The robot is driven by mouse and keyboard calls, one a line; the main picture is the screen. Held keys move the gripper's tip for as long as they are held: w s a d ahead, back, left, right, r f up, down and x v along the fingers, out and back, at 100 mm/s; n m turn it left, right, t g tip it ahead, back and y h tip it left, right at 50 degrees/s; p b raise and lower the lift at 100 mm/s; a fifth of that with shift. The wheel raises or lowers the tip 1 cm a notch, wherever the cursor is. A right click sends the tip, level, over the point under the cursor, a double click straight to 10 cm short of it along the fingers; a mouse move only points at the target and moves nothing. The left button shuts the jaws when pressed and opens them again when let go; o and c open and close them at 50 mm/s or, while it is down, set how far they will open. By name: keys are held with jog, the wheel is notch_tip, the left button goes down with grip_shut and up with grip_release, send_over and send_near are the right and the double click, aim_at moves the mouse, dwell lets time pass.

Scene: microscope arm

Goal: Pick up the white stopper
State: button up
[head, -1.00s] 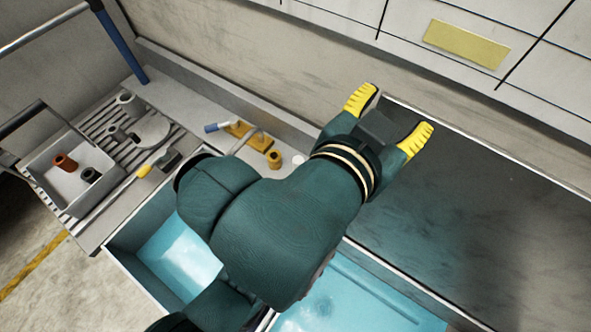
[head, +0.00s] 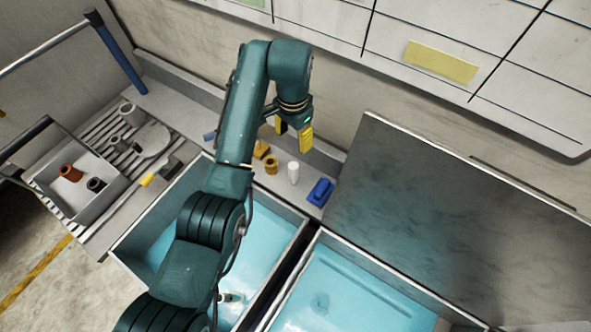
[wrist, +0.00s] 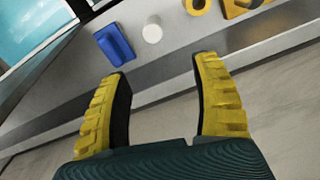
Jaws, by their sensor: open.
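The white stopper (head: 293,172) stands upright on the grey ledge behind the sinks in the head view, between a yellow ring-shaped piece and a blue block. In the wrist view the stopper (wrist: 152,33) shows as a round white top, beyond the fingertips and roughly between their lines. My gripper (head: 293,136) is above the back of the ledge, just above the stopper in the picture. In the wrist view my gripper (wrist: 160,75) has its two yellow fingers spread wide with nothing between them.
A blue block (head: 320,191) stands right of the stopper; a yellow ring-shaped piece (head: 270,164) stands left. Water-filled sinks (head: 265,222) lie in front. A dark flat panel (head: 430,200) is at the right. A tray (head: 105,197) holding small cylinders is at the left.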

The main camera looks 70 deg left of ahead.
aim_at(293, 172)
notch_tip(293, 172, down, 11)
jog(key=shift+s+d+f+b, duration=0.1)
jog(key=shift+b, duration=0.25)
jog(key=f, duration=0.3)
jog(key=d+f, duration=0.1)
jog(key=shift+s+d+f, duration=0.1)
jog(key=shift+s+f, duration=0.2)
jog(key=shift+f, duration=0.4)
grip_shut()
